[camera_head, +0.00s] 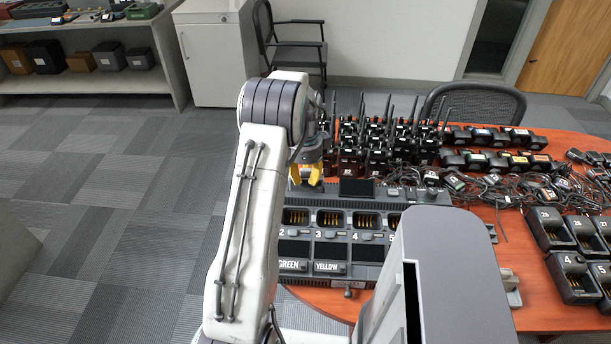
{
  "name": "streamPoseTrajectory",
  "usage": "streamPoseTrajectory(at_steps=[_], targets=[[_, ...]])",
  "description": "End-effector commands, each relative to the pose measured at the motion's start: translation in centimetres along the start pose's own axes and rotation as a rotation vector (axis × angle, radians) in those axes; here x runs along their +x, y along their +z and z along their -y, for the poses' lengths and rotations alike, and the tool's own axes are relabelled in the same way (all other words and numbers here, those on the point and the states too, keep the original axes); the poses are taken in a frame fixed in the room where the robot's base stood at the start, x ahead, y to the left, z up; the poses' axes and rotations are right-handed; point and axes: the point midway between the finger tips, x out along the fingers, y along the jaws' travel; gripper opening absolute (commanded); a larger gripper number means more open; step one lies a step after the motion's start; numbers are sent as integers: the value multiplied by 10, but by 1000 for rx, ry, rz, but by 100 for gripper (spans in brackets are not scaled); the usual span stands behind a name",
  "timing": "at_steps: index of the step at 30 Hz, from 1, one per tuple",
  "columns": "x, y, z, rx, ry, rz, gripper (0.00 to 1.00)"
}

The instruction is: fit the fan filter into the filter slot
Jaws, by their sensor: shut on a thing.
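My gripper (307,178), with yellow fingers, is at the back left of the grey multi-bay charger unit (345,216) on the table. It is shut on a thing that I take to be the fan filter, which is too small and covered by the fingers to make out. A dark rectangular panel (357,188) lies on the unit's rear part, just right of the fingers. I cannot tell whether this is the filter slot. Whether the held thing touches the unit is also unclear.
Several upright radios (375,145) with antennas stand close behind and right of my gripper. Tangled cables and microphones (495,188) lie to the right. Charger cups (575,277) fill the far right. Carpet floor (110,220) is clear at left.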

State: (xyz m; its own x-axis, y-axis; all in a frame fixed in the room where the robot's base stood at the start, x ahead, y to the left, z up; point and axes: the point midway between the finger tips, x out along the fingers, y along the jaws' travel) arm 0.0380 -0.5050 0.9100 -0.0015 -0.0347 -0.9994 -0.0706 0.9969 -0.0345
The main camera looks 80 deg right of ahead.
Motion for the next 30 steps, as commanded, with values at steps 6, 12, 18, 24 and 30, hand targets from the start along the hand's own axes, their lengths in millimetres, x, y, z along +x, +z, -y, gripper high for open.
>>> streamPoseTrajectory(at_steps=[6,12,18,24,30], targets=[[6,0,0,0,0,0,0],[10,0,0,0,0,0,0],[15,0,-1,0,0,0,0],[19,0,-1,0,1,0,0],[23,0,-1,0,1,0,0]])
